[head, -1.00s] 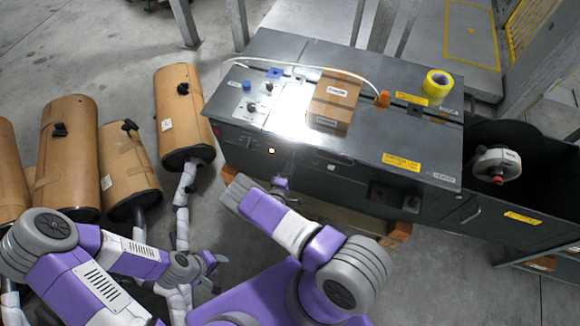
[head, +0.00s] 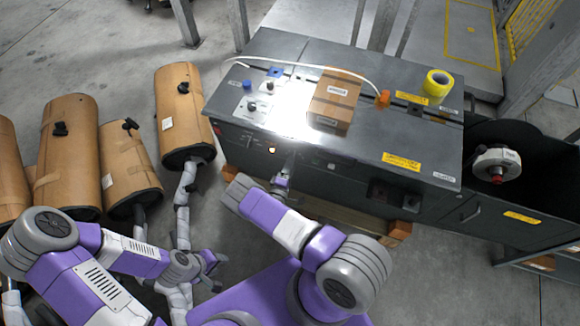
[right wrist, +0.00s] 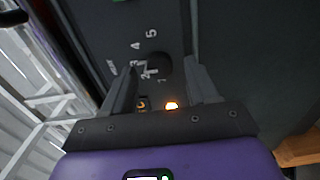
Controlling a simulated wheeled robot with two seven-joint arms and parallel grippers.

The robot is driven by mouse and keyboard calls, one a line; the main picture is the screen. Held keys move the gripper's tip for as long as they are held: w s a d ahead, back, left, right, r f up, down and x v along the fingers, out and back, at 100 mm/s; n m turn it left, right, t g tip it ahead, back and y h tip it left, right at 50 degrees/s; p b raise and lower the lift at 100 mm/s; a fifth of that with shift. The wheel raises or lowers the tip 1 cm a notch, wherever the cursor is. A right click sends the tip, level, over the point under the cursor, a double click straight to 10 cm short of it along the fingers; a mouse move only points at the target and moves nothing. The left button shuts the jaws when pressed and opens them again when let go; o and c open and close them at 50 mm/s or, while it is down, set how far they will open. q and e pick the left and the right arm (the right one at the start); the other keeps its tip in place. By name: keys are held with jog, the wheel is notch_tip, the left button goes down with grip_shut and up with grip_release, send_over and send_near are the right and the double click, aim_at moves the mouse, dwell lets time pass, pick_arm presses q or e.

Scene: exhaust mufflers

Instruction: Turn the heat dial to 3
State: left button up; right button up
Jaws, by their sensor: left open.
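The heat dial (right wrist: 158,65) is a dark round knob on the grey panel in the right wrist view, with white numbers 1 to 5 around its left side. A white mark shows at its lower left, near the 2; I cannot read its exact setting. My right gripper (right wrist: 160,68) is open, with one finger on each side of the dial and visible gaps to it. In the head view my right gripper (head: 288,166) is at the front of the grey machine (head: 400,135), and the dial cannot be made out. My left gripper (head: 216,262) is open and empty, low beside the mufflers.
An orange lamp (right wrist: 171,104) glows below the dial.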

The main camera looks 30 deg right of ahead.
jog(key=p+v, duration=0.1)
jog(key=v, duration=0.6)
jog(key=shift+s+a, duration=0.15)
jog(key=shift+a, duration=0.05)
dwell(0.4)
